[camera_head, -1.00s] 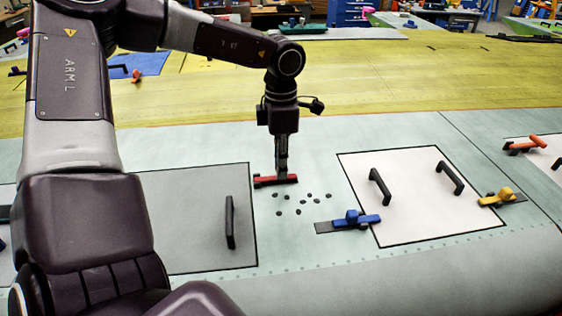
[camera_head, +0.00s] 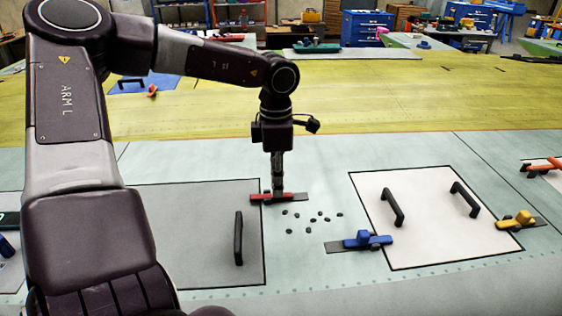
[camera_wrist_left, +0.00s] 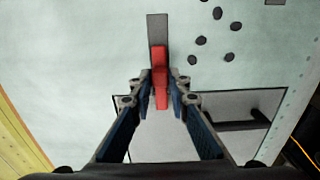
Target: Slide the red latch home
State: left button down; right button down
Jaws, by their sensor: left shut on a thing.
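The red latch (camera_head: 288,196) lies on the pale wing skin at the top right corner of the grey panel (camera_head: 190,250). Its left end reaches over the panel's dark edge line. A short stretch of its dark grey track (camera_head: 303,196) shows at its right end. My left gripper (camera_head: 277,192) points straight down and is shut on the latch's raised part. In the left wrist view the red latch (camera_wrist_left: 160,62) sits between the two fingertips (camera_wrist_left: 160,88), with the grey track (camera_wrist_left: 157,30) bare beyond it. My right gripper is out of view.
Several small dark pieces (camera_head: 318,217) lie loose right of the latch. A white panel (camera_head: 430,225) with two black handles has a blue latch (camera_head: 366,240) and a yellow latch (camera_head: 518,221) at its sides. A black handle (camera_head: 239,238) stands on the grey panel.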

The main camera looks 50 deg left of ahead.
pick_arm(q)
jog(key=c, duration=2.2)
grip_release()
jog(key=shift+s+a, duration=0.1)
jog(key=shift+a, duration=0.05)
jog(key=o, duration=0.4)
jog(key=shift+s+a, duration=0.15)
jog(key=shift+s, duration=0.05)
jog(key=shift+w+r, duration=0.2)
jog(key=shift+r, duration=0.2)
notch_tip(320, 180, up, 11)
jog(key=shift+s+r, duration=0.15)
